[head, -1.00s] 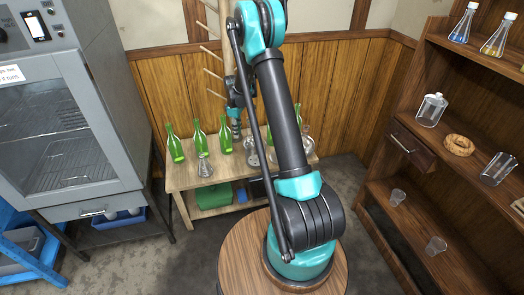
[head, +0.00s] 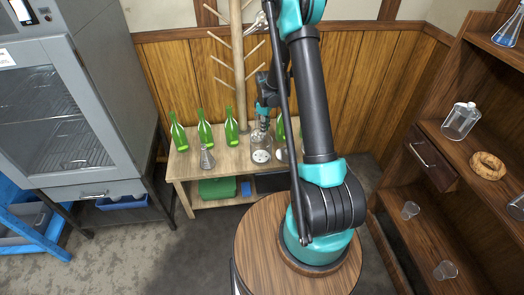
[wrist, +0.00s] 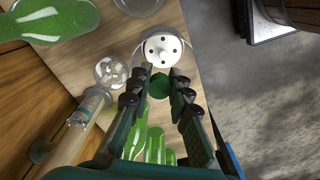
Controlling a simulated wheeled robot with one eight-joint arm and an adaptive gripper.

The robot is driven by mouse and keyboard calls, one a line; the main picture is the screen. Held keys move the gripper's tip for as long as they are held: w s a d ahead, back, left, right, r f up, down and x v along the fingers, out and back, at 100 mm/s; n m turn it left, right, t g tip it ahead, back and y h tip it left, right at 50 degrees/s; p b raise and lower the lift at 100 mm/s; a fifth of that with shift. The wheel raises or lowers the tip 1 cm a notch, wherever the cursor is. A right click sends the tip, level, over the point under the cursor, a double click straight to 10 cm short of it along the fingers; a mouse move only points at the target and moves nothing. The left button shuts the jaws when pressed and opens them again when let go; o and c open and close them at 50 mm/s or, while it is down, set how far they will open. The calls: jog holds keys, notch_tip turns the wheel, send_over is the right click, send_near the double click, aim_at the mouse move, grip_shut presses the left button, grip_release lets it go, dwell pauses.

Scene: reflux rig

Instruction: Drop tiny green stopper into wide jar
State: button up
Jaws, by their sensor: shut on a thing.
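The tiny green stopper (wrist: 158,86) is between the fingertips of my gripper (wrist: 158,84) in the wrist view. My gripper is shut on it. The wide jar (head: 261,145) is clear glass with a white perforated disc (wrist: 162,49) at its bottom. It stands on the wooden table. In the head view my gripper (head: 264,118) is above the jar. In the wrist view the disc is just beyond the fingertips. The stopper is not discernible in the head view.
A wooden peg rack (head: 239,65) rises behind. More glassware stands close to the jar's right. A shelf (head: 410,210) is at the right.

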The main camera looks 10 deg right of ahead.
jog(key=shift+f, duration=0.7)
jog(key=o, duration=0.8)
jog(key=shift+o, duration=0.2)
notch_tip(320, 180, up, 12)
jog(key=shift+r, duration=0.1)
